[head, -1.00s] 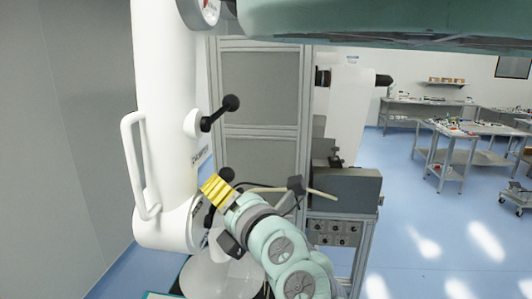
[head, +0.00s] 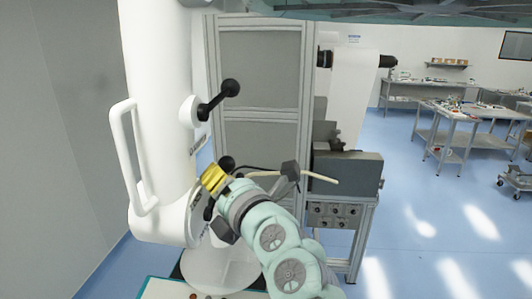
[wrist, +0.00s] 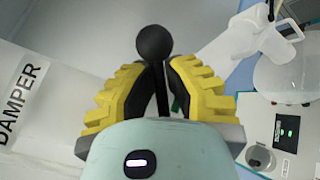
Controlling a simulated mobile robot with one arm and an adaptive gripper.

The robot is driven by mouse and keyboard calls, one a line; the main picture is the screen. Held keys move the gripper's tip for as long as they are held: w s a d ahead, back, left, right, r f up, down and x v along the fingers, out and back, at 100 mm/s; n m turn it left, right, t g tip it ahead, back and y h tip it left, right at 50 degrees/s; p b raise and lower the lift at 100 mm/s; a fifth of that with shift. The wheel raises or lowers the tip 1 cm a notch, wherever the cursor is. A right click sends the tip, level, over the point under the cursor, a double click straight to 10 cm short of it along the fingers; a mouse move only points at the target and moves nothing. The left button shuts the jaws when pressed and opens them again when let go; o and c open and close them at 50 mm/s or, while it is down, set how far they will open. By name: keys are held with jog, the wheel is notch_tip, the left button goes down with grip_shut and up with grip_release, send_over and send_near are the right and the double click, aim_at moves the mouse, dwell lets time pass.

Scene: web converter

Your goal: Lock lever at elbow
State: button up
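A white column-like arm stands at the left in the head view. Its upper lever (head: 213,105) has a black ball knob and points up and right. A lower lever (head: 226,163) with a black ball knob sits near the arm's bottom joint. My gripper (head: 214,178), with yellow ribbed fingers, is at this lower lever. In the wrist view the ball knob (wrist: 154,45) stands just past my fingertips. The black pads of my gripper (wrist: 160,72) close in on both sides of the thin black rod below the ball. The rod's foot is hidden.
A curved white handle (head: 131,160) juts from the arm's left side. Behind is a grey panelled cabinet (head: 260,75) and a machine block with drawers (head: 345,175). A cable loops near my wrist. Open blue floor (head: 430,225) lies to the right.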

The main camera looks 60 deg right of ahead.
grip_shut()
jog(key=shift+w+f+y+p, duration=0.1)
jog(key=shift+y+p, duration=0.2)
jog(key=shift+p, duration=0.05)
jog(key=shift+w+d+f+m+g+p, duration=0.2)
jog(key=shift+f+m+g+p, duration=0.3)
jog(key=shift+m+g, duration=0.25)
jog(key=shift+s, duration=0.1)
jog(key=o, duration=0.6)
grip_release()
